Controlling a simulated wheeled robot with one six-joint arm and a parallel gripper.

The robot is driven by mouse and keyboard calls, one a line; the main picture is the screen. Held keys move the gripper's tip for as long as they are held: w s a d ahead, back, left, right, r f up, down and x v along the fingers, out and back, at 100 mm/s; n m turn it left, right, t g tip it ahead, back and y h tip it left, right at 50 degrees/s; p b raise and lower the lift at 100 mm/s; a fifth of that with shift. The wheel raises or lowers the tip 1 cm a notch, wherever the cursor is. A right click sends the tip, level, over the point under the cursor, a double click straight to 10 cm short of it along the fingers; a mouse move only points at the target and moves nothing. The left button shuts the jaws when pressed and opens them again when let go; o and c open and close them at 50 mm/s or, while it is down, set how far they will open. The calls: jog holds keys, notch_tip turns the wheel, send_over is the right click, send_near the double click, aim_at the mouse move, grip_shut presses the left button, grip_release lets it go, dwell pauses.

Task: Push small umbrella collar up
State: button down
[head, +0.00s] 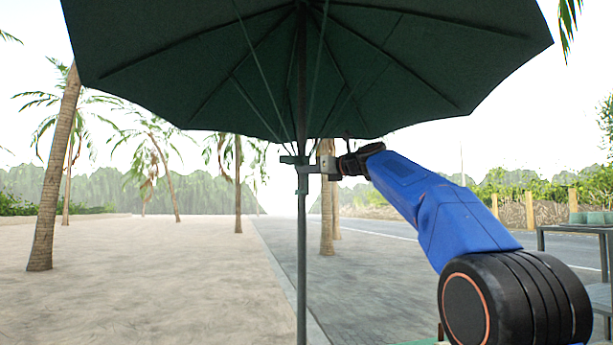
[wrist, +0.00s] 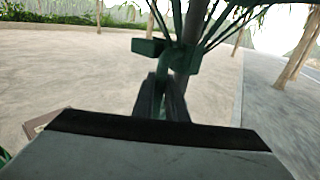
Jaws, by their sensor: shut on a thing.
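The dark green umbrella canopy (head: 310,65) is spread wide above, in the head view. Its upright pole (head: 302,265) runs down through the middle. The small green umbrella collar (head: 300,167) sits around the pole just below the canopy's lower edge, with thin struts rising from near it. My gripper (head: 318,168) reaches in from the right and is shut on the collar's right side. In the wrist view the dark fingers (wrist: 162,98) close on a part of the collar (wrist: 150,47) beside the pole (wrist: 194,22). The exact contact is partly hidden by the fingers.
A table (head: 575,229) with small pots stands at the far right. Palm trunks (head: 55,180) rise from the sand (head: 130,280) behind the umbrella. A paved path (head: 350,290) and a road lie to the right. Space around the pole is clear.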

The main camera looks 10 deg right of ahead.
jog(key=c, duration=2)
grip_release()
jog(key=shift+c, duration=0.2)
jog(key=v, duration=1.7)
jog(key=shift+s+d, duration=0.15)
jog(key=shift+f, duration=0.1)
